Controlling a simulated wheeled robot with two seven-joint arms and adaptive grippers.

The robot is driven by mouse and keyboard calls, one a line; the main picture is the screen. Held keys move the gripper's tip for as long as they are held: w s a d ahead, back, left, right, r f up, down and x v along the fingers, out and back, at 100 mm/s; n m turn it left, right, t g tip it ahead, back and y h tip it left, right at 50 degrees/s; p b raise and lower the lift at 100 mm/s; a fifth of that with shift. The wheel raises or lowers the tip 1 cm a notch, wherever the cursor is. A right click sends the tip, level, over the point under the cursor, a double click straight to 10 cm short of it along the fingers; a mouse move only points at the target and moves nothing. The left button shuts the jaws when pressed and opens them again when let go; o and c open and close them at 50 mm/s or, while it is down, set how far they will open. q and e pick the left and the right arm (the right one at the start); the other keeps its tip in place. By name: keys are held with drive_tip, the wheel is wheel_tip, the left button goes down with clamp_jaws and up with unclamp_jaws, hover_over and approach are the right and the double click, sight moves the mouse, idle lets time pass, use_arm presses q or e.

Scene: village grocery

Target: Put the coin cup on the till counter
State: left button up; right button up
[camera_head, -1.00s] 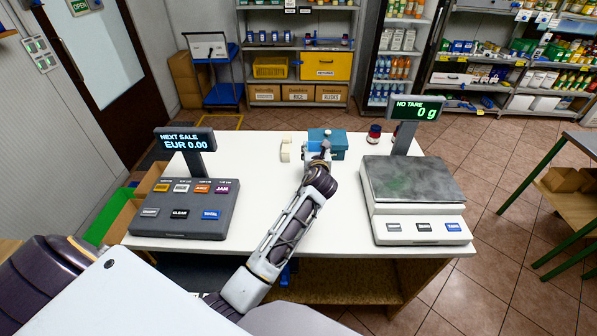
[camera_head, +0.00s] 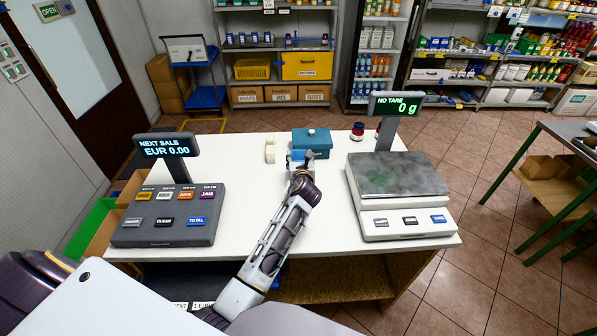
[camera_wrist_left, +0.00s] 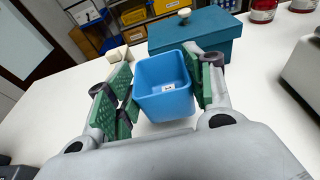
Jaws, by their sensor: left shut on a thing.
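The coin cup is a light blue, square, open-topped cup with a small white label. It shows in the left wrist view (camera_wrist_left: 164,88) between the green-padded fingers of my left gripper (camera_wrist_left: 160,95), which is shut on it. The cup looks upright and empty. In the head view my left gripper (camera_head: 301,160) is over the back middle of the white till counter (camera_head: 255,205), just in front of a teal box, and my wrist mostly hides the cup. I cannot tell whether its base touches the counter. My right gripper is not in view.
The teal box (camera_head: 312,143) with a knobbed lid stands right behind the cup. A cream block (camera_head: 270,151) is left of it, red-lidded jars (camera_head: 357,131) right. The till (camera_head: 165,215) and scale (camera_head: 398,190) flank the clear counter middle.

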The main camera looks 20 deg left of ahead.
use_arm(q)
drive_tip(key=shift+f, duration=0.85)
drive_tip(key=shift+f+b, duration=0.35)
drive_tip(key=shift+f, duration=1.5)
drive_tip(key=shift+f, duration=0.1)
drive_tip(key=o, duration=1.2)
drive_tip(key=shift+v, duration=6.05)
